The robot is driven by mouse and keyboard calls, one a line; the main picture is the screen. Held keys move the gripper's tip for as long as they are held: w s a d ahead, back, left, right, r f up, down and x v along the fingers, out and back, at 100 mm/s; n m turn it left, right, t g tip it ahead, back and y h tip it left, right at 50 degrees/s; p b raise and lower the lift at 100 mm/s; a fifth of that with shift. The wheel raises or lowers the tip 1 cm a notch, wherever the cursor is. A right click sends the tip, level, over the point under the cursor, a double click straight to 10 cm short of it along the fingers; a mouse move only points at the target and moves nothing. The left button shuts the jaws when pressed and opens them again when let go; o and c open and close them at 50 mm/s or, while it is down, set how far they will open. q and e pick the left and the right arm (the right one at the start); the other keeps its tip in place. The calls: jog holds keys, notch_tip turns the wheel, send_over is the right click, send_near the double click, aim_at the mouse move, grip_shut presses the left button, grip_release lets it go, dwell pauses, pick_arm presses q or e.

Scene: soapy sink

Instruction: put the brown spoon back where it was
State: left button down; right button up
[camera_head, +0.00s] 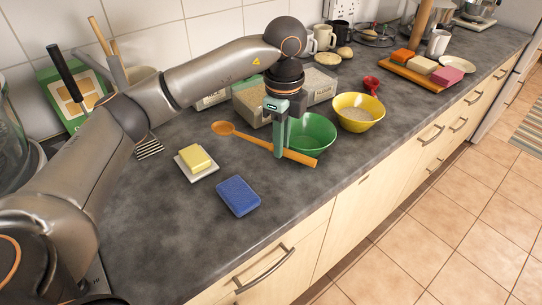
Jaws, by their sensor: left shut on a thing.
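The brown spoon (259,142) is a long orange-brown wooden spoon. Its bowl end points left and its handle end points right, toward the counter's front edge. My left gripper (279,148) points down and is shut on the spoon's handle, just in front of the green bowl. I cannot tell whether the spoon touches the counter or is held slightly above it. My right gripper is not in view.
A green bowl (318,133) stands right behind the spoon, and a yellow bowl (359,112) is to its right. A blue sponge (238,196) and a yellow block on a white dish (184,172) lie in front left. The grey counter (190,235) is clear around the sponge.

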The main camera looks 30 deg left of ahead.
aim_at(271, 169)
pick_arm(q)
jog(key=a+f, duration=0.2)
jog(key=shift+w+a+f, duration=0.1)
jog(key=shift+w+f, duration=0.05)
jog(key=shift+f, duration=0.2)
jog(key=f, duration=0.3)
jog(key=shift+a+f, duration=0.15)
jog(key=shift+a, duration=0.05)
jog(key=shift+f, duration=0.2)
jog(key=c, duration=0.8)
grip_release()
jog(key=shift+r, duration=0.15)
notch_tip(271, 169, up, 12)
jog(key=shift+d+r, duration=0.1)
